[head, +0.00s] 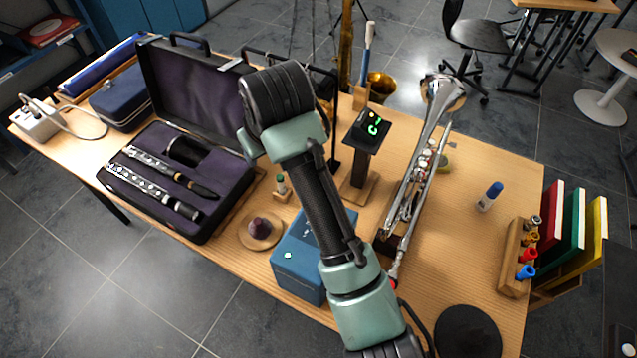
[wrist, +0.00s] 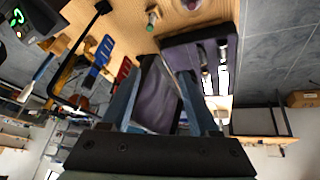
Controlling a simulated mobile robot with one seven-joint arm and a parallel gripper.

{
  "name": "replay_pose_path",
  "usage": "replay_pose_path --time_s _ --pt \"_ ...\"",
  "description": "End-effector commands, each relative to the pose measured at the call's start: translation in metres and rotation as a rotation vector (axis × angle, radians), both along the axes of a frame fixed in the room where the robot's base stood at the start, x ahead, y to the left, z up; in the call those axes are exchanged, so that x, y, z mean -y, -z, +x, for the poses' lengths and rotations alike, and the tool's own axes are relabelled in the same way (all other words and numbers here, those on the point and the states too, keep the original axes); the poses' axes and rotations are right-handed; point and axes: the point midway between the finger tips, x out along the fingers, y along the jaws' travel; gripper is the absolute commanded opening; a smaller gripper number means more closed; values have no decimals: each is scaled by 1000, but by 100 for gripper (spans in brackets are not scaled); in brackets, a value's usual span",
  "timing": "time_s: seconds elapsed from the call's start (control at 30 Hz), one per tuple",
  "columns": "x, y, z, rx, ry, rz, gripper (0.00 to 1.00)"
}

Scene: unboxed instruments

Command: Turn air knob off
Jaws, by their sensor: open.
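No part is clearly marked as an air knob, and I cannot tell which one it is. In the head view a dark purple knob-like piece (head: 259,227) sits on a round wooden base near the table's front edge. Just behind it stands a small green-topped peg (head: 281,184). A blue box (head: 299,264) with a small pale-green spot stands right of the round base, partly hidden by my arm. My gripper (wrist: 162,75) is open and empty in the wrist view, with the case's purple lining beyond its fingers. In the head view my arm's end hides it.
An open black case (head: 205,80) with clarinet parts lies left. A trumpet (head: 415,170) on a stand and a tuner (head: 367,130) with a green display stand right of my arm. A rack with coloured pieces (head: 517,258) is at the right edge. The table (head: 480,140) is clear at back right.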

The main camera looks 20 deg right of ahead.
Motion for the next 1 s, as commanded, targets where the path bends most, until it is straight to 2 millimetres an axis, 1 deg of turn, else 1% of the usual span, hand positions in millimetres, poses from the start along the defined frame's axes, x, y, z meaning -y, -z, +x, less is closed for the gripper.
replay_pose_path --time_s 0.03,0.2,0.3,0.4,0.53,0.67,1.0 --pt "10 -17 -12 -76 10 -1 61" --pt "34 -19 -54 -313 31 4 61" --pt "44 -21 -74 -413 39 10 61" --pt "49 -21 -87 -477 45 14 61" --pt "52 -16 -94 -510 48 18 61" --pt "51 -2 -94 -513 46 19 61" --pt "51 50 -94 -510 46 18 61"
